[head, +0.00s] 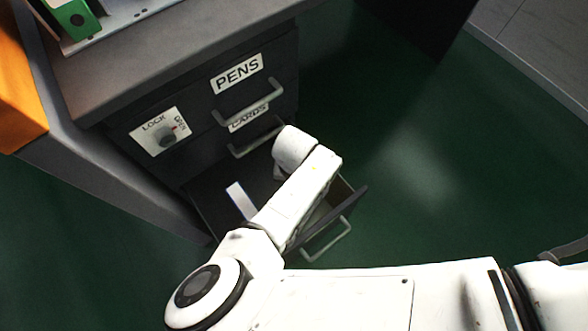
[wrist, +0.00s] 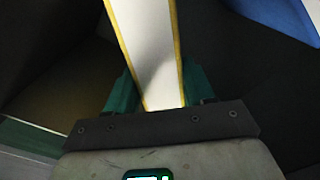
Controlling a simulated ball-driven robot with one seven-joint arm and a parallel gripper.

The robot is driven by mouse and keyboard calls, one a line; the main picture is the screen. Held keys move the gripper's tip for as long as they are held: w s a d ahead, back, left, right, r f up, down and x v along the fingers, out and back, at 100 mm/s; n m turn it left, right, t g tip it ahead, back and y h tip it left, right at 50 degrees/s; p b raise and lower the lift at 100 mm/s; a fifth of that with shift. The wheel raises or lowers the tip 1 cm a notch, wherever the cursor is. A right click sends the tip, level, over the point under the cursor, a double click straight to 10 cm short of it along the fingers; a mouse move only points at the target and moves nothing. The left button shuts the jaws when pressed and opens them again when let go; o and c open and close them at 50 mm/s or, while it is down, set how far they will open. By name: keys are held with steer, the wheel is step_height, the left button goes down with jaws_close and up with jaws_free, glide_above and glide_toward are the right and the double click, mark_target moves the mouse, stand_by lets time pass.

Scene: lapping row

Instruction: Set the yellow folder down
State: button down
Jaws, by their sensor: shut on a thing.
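The yellow folder (wrist: 148,45) shows in the wrist view as a pale strip with yellow edges, running from the top of the picture down between the green fingers. My gripper (wrist: 160,92) is shut on it. In the head view my white arm reaches over the open bottom drawer (head: 352,207); the fingers and the yellow folder are hidden behind the arm. Whether the folder touches the drawer floor cannot be told.
A blue-and-white item (head: 240,200) is in the drawer, left of my arm; a blue surface (wrist: 285,15) shows in the wrist view. Above are the closed PENS drawer (head: 255,97), another closed drawer (head: 262,132) and a lock dial (head: 168,137). Green floor lies clear to the right.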

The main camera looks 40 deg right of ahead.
steer(key=shift+f+b, duration=0.4)
steer(key=shift+f, duration=0.2)
steer(key=shift+c, duration=1.6)
jaws_free()
steer(key=shift+r, duration=0.1)
